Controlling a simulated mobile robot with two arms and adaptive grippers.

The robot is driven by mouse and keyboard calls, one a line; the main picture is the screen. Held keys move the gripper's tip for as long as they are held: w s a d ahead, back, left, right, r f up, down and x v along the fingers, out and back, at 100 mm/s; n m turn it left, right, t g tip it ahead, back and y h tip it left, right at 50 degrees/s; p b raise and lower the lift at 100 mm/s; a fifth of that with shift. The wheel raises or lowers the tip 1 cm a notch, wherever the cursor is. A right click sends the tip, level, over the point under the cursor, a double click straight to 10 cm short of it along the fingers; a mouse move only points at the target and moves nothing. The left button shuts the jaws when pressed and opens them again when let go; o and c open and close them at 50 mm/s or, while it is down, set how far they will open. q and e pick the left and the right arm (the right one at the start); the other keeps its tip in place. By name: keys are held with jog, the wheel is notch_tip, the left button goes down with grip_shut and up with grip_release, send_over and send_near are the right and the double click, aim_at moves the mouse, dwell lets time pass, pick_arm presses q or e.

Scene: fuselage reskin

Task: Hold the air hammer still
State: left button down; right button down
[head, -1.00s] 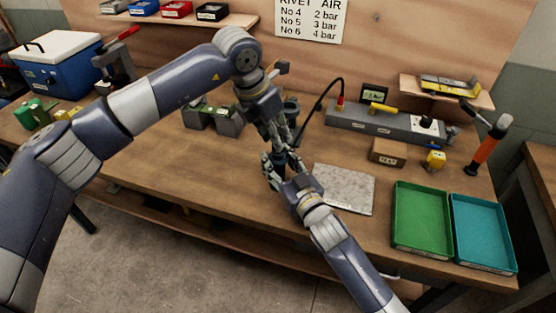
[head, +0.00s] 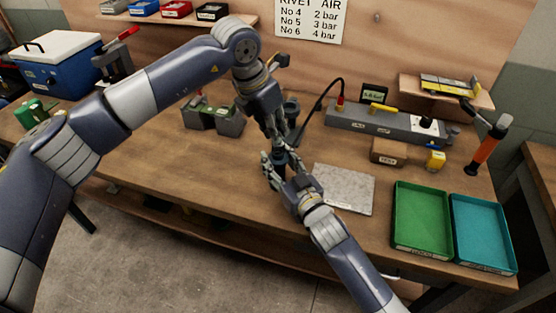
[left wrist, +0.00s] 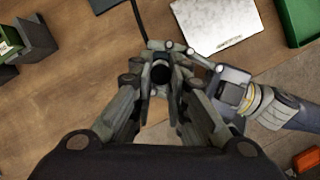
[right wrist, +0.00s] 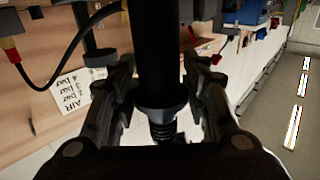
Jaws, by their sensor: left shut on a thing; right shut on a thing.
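The air hammer is a dark upright cylinder (right wrist: 158,45) between the fingers of my right gripper (right wrist: 165,100) in the right wrist view, with a ribbed narrower end below a collar. In the head view my right gripper (head: 278,174) comes from below and is shut around the hammer. My left gripper (head: 279,148) comes down from above, just over the right one, and is shut on the hammer's upper part. The left wrist view shows the hammer's dark round end (left wrist: 161,73) between the left fingers. Fingers hide much of the hammer in the head view.
A grey metal plate (head: 343,188) lies right of the grippers. A green tray (head: 421,220) and a teal tray (head: 482,234) stand further right. A black hose (head: 318,105) runs to a long grey unit (head: 385,124) behind. Grey-green blocks (head: 213,116) stand back left.

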pick_arm(q)
jog(key=shift+r, duration=1.1)
pick_arm(e)
jog(key=shift+f, duration=0.15)
pick_arm(q)
jog(key=shift+r, duration=1.4)
pick_arm(e)
jog(key=c, duration=0.8)
grip_release()
jog(key=v, duration=1.2)
